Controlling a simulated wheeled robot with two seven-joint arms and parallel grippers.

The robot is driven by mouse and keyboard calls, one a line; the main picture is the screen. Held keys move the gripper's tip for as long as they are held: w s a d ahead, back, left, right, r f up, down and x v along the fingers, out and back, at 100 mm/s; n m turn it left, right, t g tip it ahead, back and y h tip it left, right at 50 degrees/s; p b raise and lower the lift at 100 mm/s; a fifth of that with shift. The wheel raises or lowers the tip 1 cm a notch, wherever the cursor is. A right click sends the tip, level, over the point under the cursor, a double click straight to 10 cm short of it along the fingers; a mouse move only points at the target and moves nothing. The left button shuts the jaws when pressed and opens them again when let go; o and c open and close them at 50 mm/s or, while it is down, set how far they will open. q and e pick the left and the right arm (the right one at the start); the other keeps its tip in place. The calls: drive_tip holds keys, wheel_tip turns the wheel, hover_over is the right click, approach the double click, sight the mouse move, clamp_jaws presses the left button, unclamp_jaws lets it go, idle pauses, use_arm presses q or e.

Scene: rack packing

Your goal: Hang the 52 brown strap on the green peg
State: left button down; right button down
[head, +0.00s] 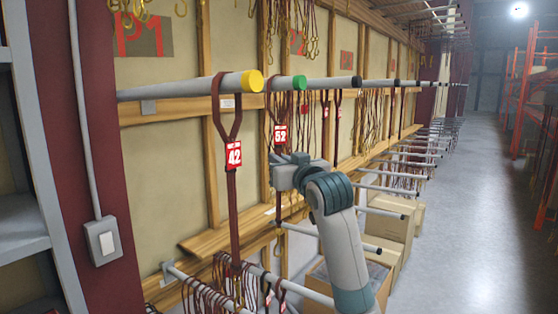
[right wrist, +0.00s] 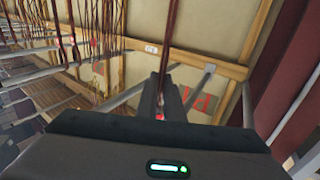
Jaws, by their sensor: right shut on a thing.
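The brown strap with the red 52 tag (head: 280,134) hangs upright at the green-tipped peg (head: 299,82). Its upper loop appears to be around the peg's bar just left of the green tip, though I cannot tell for certain that it encloses the bar. My right gripper (head: 290,160) is shut on the strap just below the tag. In the right wrist view the strap (right wrist: 171,45) runs up from between the fingers (right wrist: 168,102). The strap's lower part is partly hidden by the gripper and arm. My left gripper is not in view.
A brown strap with a 42 tag (head: 234,153) hangs on the yellow-tipped peg (head: 252,81) to the left. A black-tipped peg (head: 356,82) is to the right. Lower bars with several straps and cardboard boxes (head: 385,238) lie below. The aisle floor (head: 450,220) is clear.

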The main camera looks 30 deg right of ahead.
drive_tip(key=shift+f, duration=0.1)
drive_tip(key=c, duration=1.8)
unclamp_jaws()
drive_tip(key=s+b, duration=0.2)
drive_tip(key=s, duration=0.3)
drive_tip(key=s+a+b, duration=0.1)
drive_tip(key=s+b, duration=0.2)
drive_tip(key=s, duration=0.3)
drive_tip(key=s+a+b, duration=0.1)
drive_tip(key=s+b, duration=0.2)
drive_tip(key=s, duration=0.3)
drive_tip(key=shift+s+a, duration=0.15)
drive_tip(key=shift+f, duration=0.15)
